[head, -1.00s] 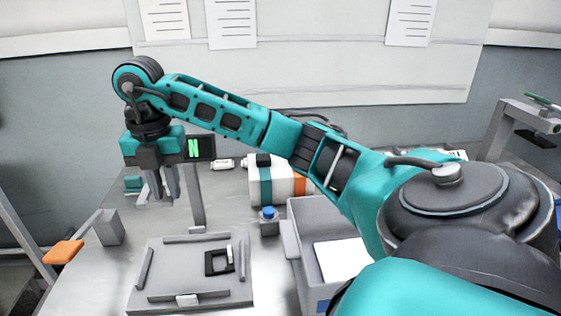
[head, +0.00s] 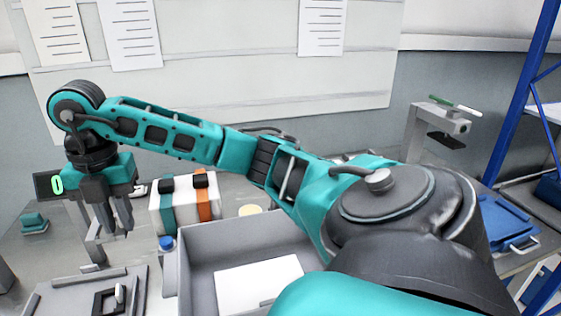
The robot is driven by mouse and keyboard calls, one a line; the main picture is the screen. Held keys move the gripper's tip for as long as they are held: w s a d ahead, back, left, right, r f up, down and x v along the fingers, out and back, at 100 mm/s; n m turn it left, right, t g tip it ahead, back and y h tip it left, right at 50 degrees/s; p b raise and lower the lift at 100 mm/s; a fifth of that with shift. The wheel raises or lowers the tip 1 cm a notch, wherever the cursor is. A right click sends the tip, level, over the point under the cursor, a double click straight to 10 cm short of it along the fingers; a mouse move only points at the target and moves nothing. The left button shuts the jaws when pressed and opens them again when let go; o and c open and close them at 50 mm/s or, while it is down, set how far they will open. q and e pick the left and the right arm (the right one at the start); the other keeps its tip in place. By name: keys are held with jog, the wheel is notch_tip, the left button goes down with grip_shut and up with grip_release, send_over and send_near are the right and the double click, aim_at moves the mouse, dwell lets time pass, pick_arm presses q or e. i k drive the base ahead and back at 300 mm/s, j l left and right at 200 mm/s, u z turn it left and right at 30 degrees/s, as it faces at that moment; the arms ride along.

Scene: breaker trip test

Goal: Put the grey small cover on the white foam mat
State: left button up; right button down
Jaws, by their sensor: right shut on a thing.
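My right gripper (head: 115,232) hangs fingers down at the left, above the bench. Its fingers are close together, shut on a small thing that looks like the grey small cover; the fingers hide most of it. The white foam mat (head: 250,278) appears as a white sheet lying inside a grey bin (head: 215,235) at the lower middle, right of the gripper. A small greyish piece shows at the mat's near edge, too small to tell. My left gripper is not in view.
A grey fixture plate (head: 65,302) with a black frame (head: 104,302) is at lower left. A blue button (head: 167,243) and a white box with teal and orange bands (head: 185,205) stand beside the bin. A blue tray (head: 505,225) is at right.

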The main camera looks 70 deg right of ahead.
aim_at(283, 275)
jog(key=k+l, duration=0.35)
jog(key=l, duration=0.15)
jog(key=k+l, duration=0.35)
jog(key=l, duration=0.15)
